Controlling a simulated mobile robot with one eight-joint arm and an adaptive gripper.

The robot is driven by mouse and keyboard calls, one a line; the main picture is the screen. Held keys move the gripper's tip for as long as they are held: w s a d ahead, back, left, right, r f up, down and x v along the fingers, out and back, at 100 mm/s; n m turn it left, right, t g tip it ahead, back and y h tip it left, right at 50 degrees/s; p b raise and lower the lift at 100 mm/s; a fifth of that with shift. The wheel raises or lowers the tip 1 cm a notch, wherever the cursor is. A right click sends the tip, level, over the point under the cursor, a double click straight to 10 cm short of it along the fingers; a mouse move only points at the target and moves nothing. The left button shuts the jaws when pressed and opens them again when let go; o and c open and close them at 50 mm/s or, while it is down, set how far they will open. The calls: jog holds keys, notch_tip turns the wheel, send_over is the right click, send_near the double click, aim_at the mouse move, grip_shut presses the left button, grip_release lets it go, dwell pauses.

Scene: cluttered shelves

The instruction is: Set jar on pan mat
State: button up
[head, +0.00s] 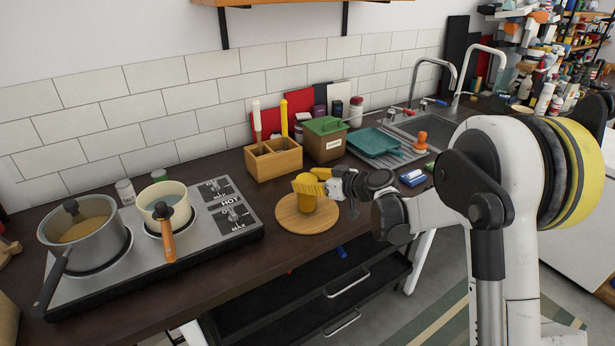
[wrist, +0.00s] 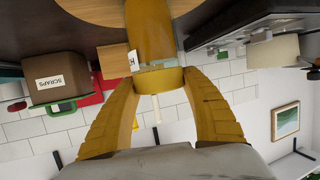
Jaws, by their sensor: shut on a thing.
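A yellow-amber jar (head: 306,204) is upright over the round wooden pan mat (head: 287,219) on the dark counter. My gripper (head: 308,187) is shut on the upper part of the jar. In the wrist view, the yellow fingers of my gripper (wrist: 160,82) press on both sides of the jar (wrist: 150,38) near its top band. The mat (wrist: 88,10) shows behind the jar's base there. The base looks to be at the mat's surface, but I cannot tell whether it touches.
A stove (head: 213,230) with a grey pot (head: 85,247) and a cream pan (head: 163,195) is at left. A wooden utensil box (head: 273,162) and a lidded scraps box (head: 325,143) stand behind the mat.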

jog(key=shift+f, duration=0.3)
jog(key=o, duration=1.4)
jog(key=shift+s+d+r, duration=0.1)
jog(key=shift+d+r, duration=0.05)
jog(key=shift+r, duration=0.1)
jog(key=s+d+r+m+g+h+p, duration=0.1)
jog(key=s+d+r+h+p, duration=0.1)
jog(key=s+d+r, duration=0.45)
jog(key=s+d+r+m+h+p, duration=0.1)
jog(key=s+d+r+m+p, duration=0.15)
jog(key=s, duration=0.65)
jog(key=s+d+m+h, duration=0.2)
jog(key=s+d, duration=0.2)
jog(key=s, duration=0.3)
jog(key=s+d+m+h, duration=0.2)
jog(key=s+d+h, duration=0.1)
jog(key=s, duration=0.5)
jog(key=s+d+m+h, duration=0.2)
jog(key=s+d, duration=0.3)
jog(key=s, duration=0.3)
jog(key=shift+s+d+f+m+g+h+b, duration=0.15)
jog(key=shift+f+m+g+h+b, duration=0.1)
jog(key=shift+g+h+b, duration=0.15)
